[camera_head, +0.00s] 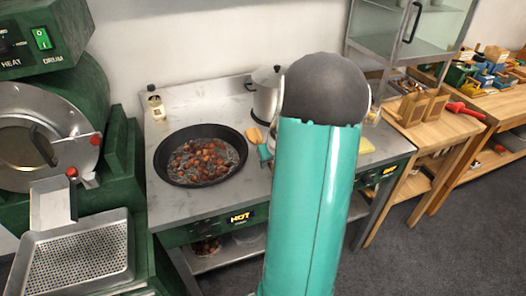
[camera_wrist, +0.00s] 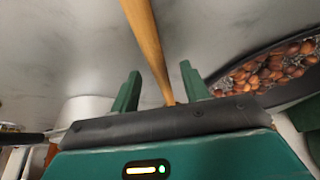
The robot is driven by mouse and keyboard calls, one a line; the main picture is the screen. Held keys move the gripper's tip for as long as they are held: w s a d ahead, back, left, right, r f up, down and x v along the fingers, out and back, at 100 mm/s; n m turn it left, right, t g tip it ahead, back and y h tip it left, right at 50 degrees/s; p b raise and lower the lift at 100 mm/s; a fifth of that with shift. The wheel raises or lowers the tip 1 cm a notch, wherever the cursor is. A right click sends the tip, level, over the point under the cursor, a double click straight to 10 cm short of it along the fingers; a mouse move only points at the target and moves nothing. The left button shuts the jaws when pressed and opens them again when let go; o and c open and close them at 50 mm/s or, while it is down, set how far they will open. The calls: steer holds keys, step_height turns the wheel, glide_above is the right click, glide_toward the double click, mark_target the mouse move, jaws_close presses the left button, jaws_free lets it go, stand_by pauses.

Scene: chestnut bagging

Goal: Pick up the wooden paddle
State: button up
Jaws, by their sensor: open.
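The wooden paddle (camera_wrist: 149,45) shows in the wrist view as a long, light-brown shaft. It runs from the top edge down between the two green fingers of my gripper (camera_wrist: 160,68), with a gap on each side. My gripper is open and holds nothing. I cannot tell whether the shaft is at the depth of the fingers. In the head view, a small orange-brown piece of wood, apparently the paddle (camera_head: 256,134), shows just right of the pan. My teal arm hides most of that area and most of the gripper.
A dark pan (camera_head: 159,158) of chestnuts sits on the steel worktop (camera_head: 190,207); it also shows at the right of the wrist view (camera_wrist: 224,73). A steel pot (camera_head: 266,99) stands behind my arm. A green roaster is at left, wooden benches at right.

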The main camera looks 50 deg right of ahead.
jaws_close()
steer(key=shift+r, duration=0.1)
